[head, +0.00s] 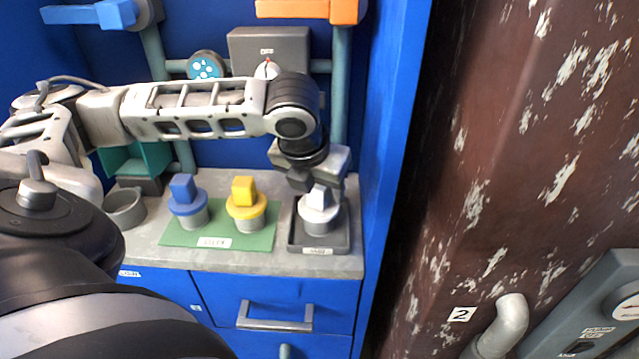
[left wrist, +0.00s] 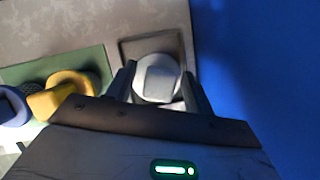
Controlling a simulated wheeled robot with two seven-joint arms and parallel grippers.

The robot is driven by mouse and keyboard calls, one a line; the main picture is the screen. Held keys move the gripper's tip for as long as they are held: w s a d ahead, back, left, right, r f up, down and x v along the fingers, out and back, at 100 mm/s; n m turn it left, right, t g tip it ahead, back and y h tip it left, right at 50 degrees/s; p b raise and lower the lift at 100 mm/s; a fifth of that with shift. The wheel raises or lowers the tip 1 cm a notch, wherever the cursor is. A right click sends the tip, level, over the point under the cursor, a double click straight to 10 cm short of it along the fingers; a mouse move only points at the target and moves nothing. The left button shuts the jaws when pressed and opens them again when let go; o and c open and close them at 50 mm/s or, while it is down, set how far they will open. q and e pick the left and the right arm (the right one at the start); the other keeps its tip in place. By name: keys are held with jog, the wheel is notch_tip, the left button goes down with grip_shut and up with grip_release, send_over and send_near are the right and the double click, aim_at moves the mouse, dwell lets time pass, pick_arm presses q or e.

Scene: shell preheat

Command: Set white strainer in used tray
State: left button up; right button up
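The white strainer (head: 318,215) stands upright in the dark grey tray (head: 345,240) at the right end of the counter. In the left wrist view the strainer (left wrist: 158,80) sits inside the rim of the tray (left wrist: 128,47). My left gripper (head: 313,185) points down just above the strainer. In the left wrist view my left gripper (left wrist: 159,80) has its fingers apart on either side of the strainer's top block, with gaps showing. The tray's front label is too small to read. My right gripper is not in view.
A green mat (head: 180,238) left of the tray holds a blue strainer (head: 187,205) and a yellow strainer (head: 246,208). A grey round pot (head: 125,207) stands further left. A blue side wall (head: 385,190) rises close to the tray's right. A handled drawer (head: 275,315) lies below.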

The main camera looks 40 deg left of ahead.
pick_arm(q)
jog(key=shift+r, duration=0.3)
jog(key=a+p+v, duration=0.1)
jog(key=p+v, duration=0.2)
jog(key=v, duration=0.4)
notch_tip(320, 180, up, 4)
jog(key=p, duration=0.1)
send_over(313, 213)
jog(key=s, duration=0.2)
jog(key=shift+d+r, duration=0.2)
jog(key=shift+d, duration=0.1)
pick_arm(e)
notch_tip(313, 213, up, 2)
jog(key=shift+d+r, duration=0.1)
